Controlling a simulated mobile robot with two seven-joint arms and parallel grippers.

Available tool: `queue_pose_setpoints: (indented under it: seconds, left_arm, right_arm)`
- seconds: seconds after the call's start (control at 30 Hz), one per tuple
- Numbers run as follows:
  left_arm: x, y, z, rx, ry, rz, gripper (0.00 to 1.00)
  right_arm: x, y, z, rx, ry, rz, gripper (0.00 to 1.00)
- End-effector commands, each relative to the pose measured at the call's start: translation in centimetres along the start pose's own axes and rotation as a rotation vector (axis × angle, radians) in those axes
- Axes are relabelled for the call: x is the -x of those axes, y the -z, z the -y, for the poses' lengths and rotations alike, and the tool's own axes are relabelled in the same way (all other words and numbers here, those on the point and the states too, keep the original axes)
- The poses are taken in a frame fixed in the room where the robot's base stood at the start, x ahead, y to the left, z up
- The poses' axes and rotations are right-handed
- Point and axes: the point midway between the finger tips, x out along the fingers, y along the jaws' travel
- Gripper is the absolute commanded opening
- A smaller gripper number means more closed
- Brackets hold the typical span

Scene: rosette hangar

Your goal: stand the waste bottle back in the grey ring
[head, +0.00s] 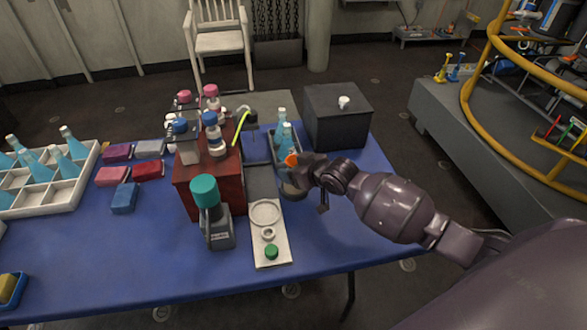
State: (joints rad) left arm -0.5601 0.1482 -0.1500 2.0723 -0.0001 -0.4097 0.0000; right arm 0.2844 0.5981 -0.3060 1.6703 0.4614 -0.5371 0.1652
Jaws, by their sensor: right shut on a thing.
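My right gripper (303,172) reaches in from the right over the blue table and is shut on a bottle, most of which the fingers hide. An orange cap (290,160) shows at the gripper's left side; I take it to be the waste bottle's. A round grey-brown shape (292,190), perhaps the grey ring, is partly visible just below the gripper. I cannot tell whether the bottle touches it or is inside it. My left gripper is not in view.
A white tray (268,256) with round parts and a green cap lies left of the gripper. A red box (205,188) with several bottles stands farther left. A dark box (337,118) stands behind. Blue bottles (283,128) stand in a grey tray. The table's front right is clear.

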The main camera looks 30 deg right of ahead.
Motion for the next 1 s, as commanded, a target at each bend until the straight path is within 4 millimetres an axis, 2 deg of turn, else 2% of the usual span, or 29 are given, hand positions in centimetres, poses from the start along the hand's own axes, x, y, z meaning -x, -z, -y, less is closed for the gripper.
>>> queue_pose_setpoints:
  seconds: [0.37, 0.4, 0.53, 0.87, 1.0]
  left_arm:
    - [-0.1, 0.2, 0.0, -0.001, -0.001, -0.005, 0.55]
    - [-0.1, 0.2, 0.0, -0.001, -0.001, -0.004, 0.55]
    - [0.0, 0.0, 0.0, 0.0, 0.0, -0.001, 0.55]
    - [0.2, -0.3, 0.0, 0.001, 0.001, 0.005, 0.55]
    - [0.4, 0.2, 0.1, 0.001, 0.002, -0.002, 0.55]
  right_arm:
    - [-0.1, -0.1, 0.0, 0.001, 0.0, -0.003, 0.35]
    - [-0.1, -0.1, 0.0, 0.001, 0.0, -0.003, 0.69]
    - [-0.1, -0.1, 0.0, 0.001, 0.0, -0.003, 0.89]
    - [0.0, 0.1, 0.0, 0.001, 0.0, -0.004, 0.9]
    - [1.3, 0.2, 0.0, 0.002, -0.001, -0.004, 0.9]
